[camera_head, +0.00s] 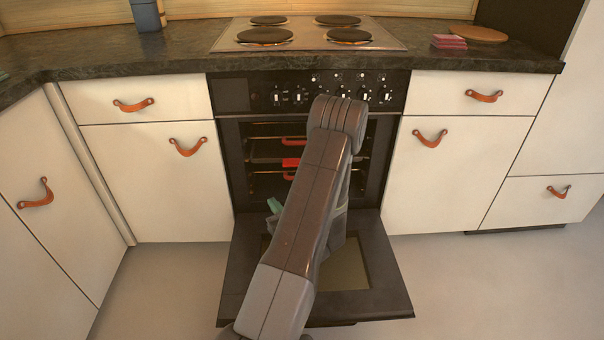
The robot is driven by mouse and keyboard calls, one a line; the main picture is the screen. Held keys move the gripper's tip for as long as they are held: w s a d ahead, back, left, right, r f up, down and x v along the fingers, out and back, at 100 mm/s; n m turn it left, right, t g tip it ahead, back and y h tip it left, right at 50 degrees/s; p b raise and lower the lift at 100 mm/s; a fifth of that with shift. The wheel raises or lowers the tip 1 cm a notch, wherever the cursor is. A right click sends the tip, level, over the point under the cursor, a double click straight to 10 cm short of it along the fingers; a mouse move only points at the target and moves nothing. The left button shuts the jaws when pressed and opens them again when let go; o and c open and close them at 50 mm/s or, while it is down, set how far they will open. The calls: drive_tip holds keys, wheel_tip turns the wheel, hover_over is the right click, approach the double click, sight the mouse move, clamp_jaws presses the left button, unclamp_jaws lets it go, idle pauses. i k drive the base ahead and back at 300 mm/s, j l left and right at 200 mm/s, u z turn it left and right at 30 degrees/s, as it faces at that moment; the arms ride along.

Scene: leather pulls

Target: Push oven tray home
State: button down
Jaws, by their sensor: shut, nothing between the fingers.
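The oven (230,170) is open, with its door (237,280) folded down in front. Inside is a dark oven tray (266,149) on the upper level, with red parts near its middle. How far in the tray sits is hard to tell, since my arm covers its right part. My arm rises over the door and bends down in front of the oven opening. My gripper (274,207) shows only in part, as a green tip left of the arm, below the tray and above the door. It is shut and holds nothing; the rest is hidden.
A lower rack (266,184) shows in the oven. White cabinets (150,190) with leather pulls flank it. A hob (310,33) is set in the dark worktop (110,55) above. Floor (470,280) right of the door is clear.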

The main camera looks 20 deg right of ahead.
sight(260, 150)
drive_tip(key=i+j+z, duration=0.15)
drive_tip(key=j+z, duration=0.15)
drive_tip(key=i+j+z, duration=0.1)
drive_tip(key=j+z, duration=0.5)
drive_tip(key=i+j, duration=0.05)
